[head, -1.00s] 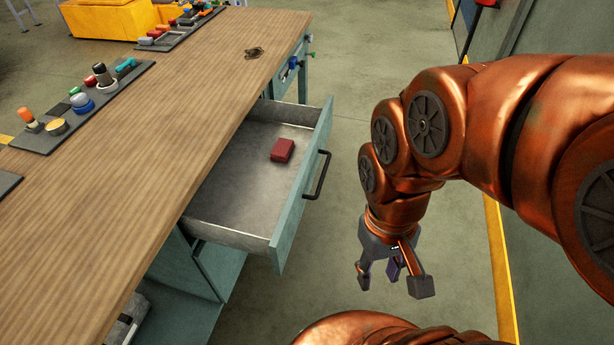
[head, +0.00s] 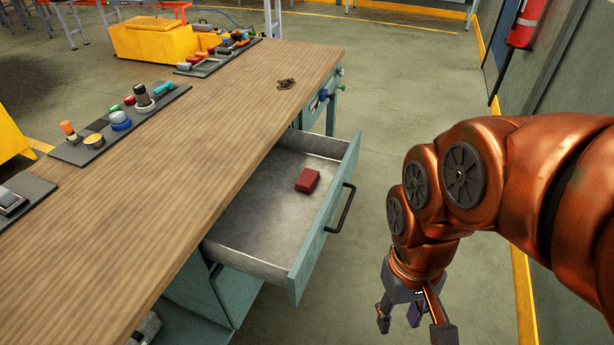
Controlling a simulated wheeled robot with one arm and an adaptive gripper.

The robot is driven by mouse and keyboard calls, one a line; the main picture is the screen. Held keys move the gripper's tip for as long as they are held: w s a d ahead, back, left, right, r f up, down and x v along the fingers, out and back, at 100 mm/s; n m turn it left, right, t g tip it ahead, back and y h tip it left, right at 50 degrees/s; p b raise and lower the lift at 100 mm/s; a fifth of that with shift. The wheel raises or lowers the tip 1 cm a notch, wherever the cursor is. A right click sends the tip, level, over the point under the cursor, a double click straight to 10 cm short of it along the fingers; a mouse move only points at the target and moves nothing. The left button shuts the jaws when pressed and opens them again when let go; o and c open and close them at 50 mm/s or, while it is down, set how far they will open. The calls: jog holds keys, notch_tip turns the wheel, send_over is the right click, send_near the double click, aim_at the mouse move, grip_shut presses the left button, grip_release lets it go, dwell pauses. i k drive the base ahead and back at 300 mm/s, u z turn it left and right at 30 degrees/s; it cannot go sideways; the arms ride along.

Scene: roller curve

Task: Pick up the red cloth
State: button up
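The red cloth (head: 307,180) is a small, folded, dark red block. It lies in the open drawer (head: 262,235), toward the drawer's far end. The drawer is pulled out of the right side of the workbench. My gripper (head: 412,322) hangs fingers down to the right of the drawer, nearer to me than the cloth and apart from it. Its fingers are spread, with nothing between them.
The wooden workbench (head: 150,230) fills the left, with several control panels along its far left edge. The drawer's black handle (head: 341,208) sticks out toward my arm. A small dark object (head: 287,84) lies on the bench top. Floor right of the bench is clear.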

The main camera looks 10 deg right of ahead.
aim_at(307, 180)
jog(key=z, duration=0.9)
jog(key=i, duration=1.25)
jog(key=u, duration=2.95)
